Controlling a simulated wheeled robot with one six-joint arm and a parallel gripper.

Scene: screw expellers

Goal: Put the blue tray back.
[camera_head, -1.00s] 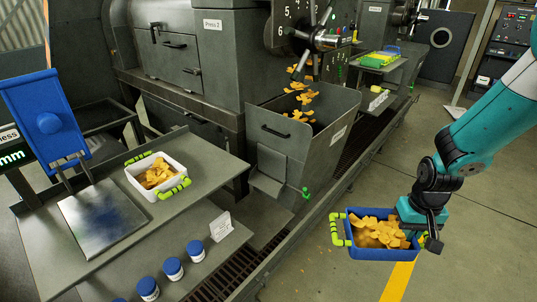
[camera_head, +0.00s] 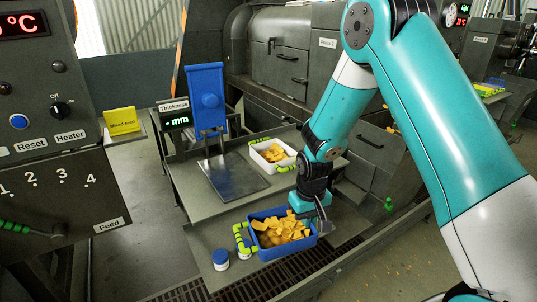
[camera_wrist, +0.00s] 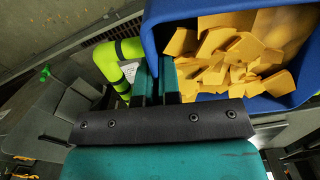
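The blue tray (camera_head: 267,251), filled with orange-yellow flakes or pieces (camera_head: 282,230), is at the lower shelf (camera_head: 205,270) in the head view. I cannot tell whether it rests on the shelf or hangs just above it. A yellow-green handle (camera_head: 243,240) shows at its left end. My gripper (camera_wrist: 156,82) is at the tray's right end and seems shut on it. In the wrist view its fingers are close together beside the tray's blue wall (camera_wrist: 150,35) and a yellow-green handle (camera_wrist: 118,60). The exact grip is partly hidden.
A white tray (camera_head: 262,147) with similar pieces stands on the upper shelf, beside a metal plate (camera_head: 232,180) and blue gauge (camera_head: 207,97). The control panel (camera_head: 60,150) is at the left.

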